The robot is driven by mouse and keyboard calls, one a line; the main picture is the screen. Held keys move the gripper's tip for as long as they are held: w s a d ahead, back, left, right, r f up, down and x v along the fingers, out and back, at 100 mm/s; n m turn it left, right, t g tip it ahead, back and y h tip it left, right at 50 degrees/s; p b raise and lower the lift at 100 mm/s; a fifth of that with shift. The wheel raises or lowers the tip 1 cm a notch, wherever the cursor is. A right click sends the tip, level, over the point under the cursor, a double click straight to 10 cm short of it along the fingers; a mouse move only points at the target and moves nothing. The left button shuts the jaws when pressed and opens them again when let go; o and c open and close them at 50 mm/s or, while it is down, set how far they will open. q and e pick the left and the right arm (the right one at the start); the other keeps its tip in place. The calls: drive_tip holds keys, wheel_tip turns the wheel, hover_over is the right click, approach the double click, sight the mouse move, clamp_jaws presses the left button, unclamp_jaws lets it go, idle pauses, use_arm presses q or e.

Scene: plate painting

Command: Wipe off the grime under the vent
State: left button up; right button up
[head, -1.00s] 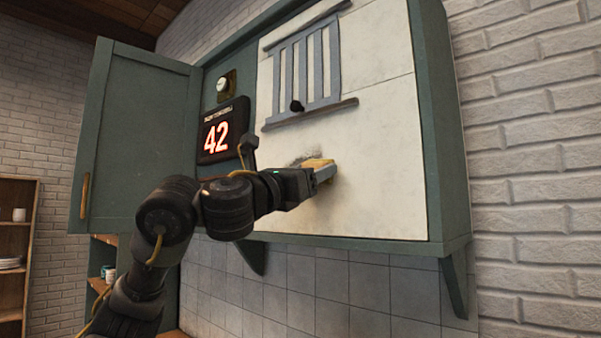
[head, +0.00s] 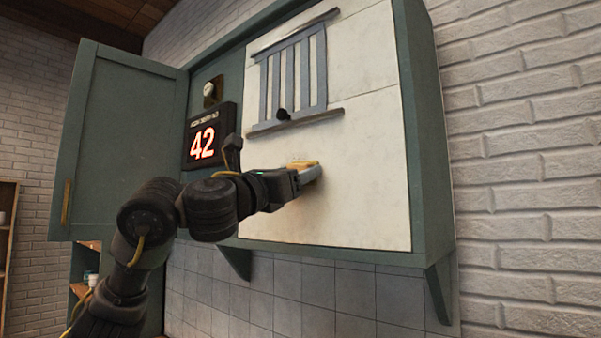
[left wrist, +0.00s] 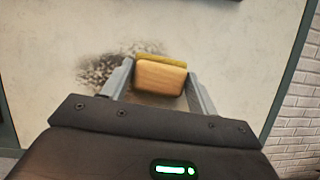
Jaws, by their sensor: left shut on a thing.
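The vent (head: 292,75) is a grey slatted grille on the pale panel (head: 365,190) of the wall cabinet. Below it my left gripper (head: 309,174) is shut on a wood-backed block with a yellowish pad (head: 302,163), held at the panel. In the left wrist view the block (left wrist: 160,77) sits between the two fingers, pad side toward the panel; I cannot tell whether it touches. Dark speckled grime (left wrist: 98,69) shows there, to the left of the block and partly behind the left finger. In the head view I cannot make out the grime. My right gripper is not in view.
A lit display reading 42 (head: 202,142) and a small round gauge (head: 210,89) are left of the panel. The green cabinet door (head: 115,145) stands open at the left. Panel right of the block is clear.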

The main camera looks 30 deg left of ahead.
sight(283, 165)
use_arm(q)
drive_tip(key=shift+w+a+f, duration=0.1)
drive_tip(key=shift+a, duration=1.25)
drive_tip(key=shift+w+a, duration=0.2)
drive_tip(key=shift+a, duration=1.8)
drive_tip(key=shift+w+a+r+p, duration=0.1)
drive_tip(key=shift+a+r+p, duration=0.2)
drive_tip(key=shift+a+p, duration=0.25)
drive_tip(key=shift+a+r+p, duration=0.25)
drive_tip(key=shift+a+p, duration=0.1)
drive_tip(key=shift+a, duration=0.45)
drive_tip(key=shift+w+a+r+p, duration=0.1)
drive_tip(key=shift+a+r+p, duration=0.2)
drive_tip(key=shift+a+p, duration=0.25)
drive_tip(key=shift+s+d, duration=0.15)
drive_tip(key=shift+d, duration=0.85)
drive_tip(key=shift+s+d, duration=0.1)
drive_tip(key=shift+d, duration=0.9)
drive_tip(key=shift+f, duration=0.1)
